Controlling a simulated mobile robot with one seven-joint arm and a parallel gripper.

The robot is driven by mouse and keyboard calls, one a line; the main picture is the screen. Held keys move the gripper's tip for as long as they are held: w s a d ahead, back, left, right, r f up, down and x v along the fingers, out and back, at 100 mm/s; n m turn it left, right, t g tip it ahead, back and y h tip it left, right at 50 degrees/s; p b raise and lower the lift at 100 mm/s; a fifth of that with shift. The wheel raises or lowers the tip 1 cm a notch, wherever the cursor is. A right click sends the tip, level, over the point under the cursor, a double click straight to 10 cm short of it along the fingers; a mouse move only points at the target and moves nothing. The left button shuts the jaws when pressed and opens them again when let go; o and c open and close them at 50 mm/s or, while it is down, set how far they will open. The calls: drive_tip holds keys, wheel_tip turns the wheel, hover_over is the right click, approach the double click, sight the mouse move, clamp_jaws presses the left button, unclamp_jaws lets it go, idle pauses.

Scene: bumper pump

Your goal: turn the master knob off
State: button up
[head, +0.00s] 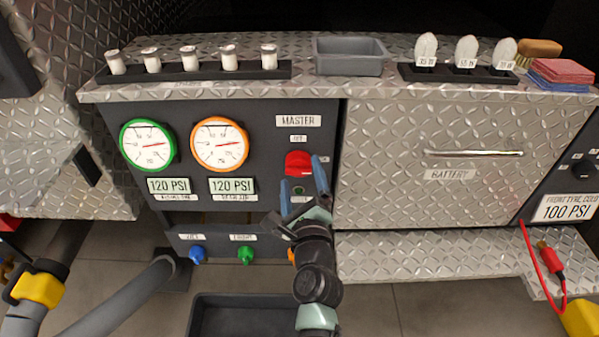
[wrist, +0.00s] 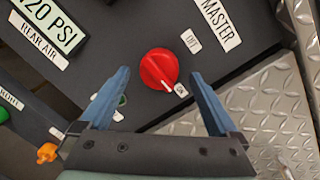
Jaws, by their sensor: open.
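The master knob (head: 298,162) is a red round knob on the dark panel, under the MASTER label (head: 298,120) and the OFF label (head: 299,139). In the wrist view the knob (wrist: 158,69) has a white pointer line towards the small ON label (wrist: 181,90), away from the OFF label (wrist: 191,41). My gripper (head: 303,176) is open and empty, with its blue fingers just in front of the panel. In the wrist view my gripper (wrist: 159,76) has one finger on each side of the knob, with gaps between. Whether the fingertips reach the knob's depth is unclear.
Two gauges, green-rimmed (head: 147,144) and orange-rimmed (head: 219,143), sit left of the knob. A blue knob (head: 197,254) and a green knob (head: 245,255) are below. A metal battery drawer (head: 430,185) is to the right. A grey tray (head: 348,57) stands on the shelf above.

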sight(299, 166)
drive_tip(key=shift+w+a, duration=0.1)
drive_tip(key=shift+w, duration=1)
drive_tip(key=shift+c, duration=0.3)
drive_tip(key=c, duration=1.3)
